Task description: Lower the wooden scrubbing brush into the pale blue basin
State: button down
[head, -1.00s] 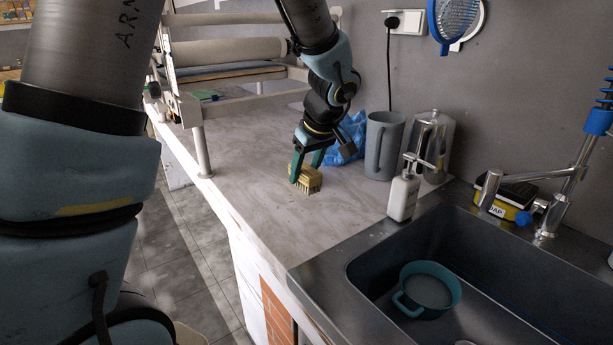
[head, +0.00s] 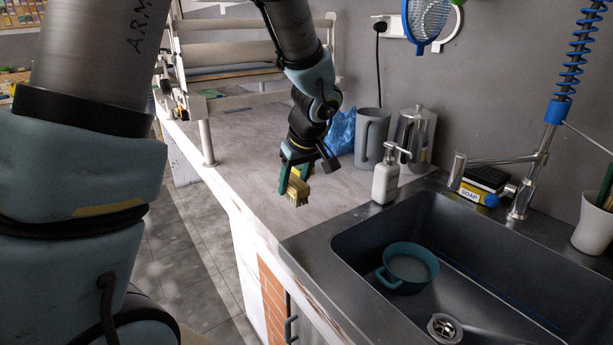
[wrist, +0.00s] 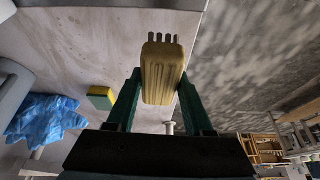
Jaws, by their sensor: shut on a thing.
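My gripper (head: 293,182) is shut on the wooden scrubbing brush (head: 297,191), a yellowish block with short bristles. It holds the brush above the counter, near the counter's front edge. In the wrist view the brush (wrist: 162,72) sits between the two green fingers with its bristles at the top. The pale blue basin (head: 410,268) looks teal in this light and stands in the sink at the right, its handle towards the left. Its inside shows a paler flat surface. The brush is well apart from the basin, to its left and farther back.
The dark sink (head: 345,237) has a drain (head: 444,328) at its front. A soap dispenser (head: 385,182), grey jug (head: 371,140) and metal pot (head: 415,138) stand behind it. A tap (head: 522,195) rises at the right. A sponge (wrist: 101,97) and blue cloth (wrist: 45,117) lie on the counter.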

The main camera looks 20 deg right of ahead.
jog(key=w+a+f+m, duration=0.1)
jog(key=w+a+f, duration=0.1)
jog(key=a+f, duration=0.3)
jog(key=w+a+f+m, duration=0.1)
jog(key=w+a+f, duration=0.2)
jog(key=a, duration=1)
jog(key=w+a+f+h, duration=0.1)
jog(key=w+a+f, duration=0.1)
jog(key=a+f, duration=0.5)
jog(key=a, duration=0.3)
jog(key=shift+w+f+m, duration=0.25)
jog(key=shift+w+m, duration=0.1)
jog(key=shift+m, duration=0.05)
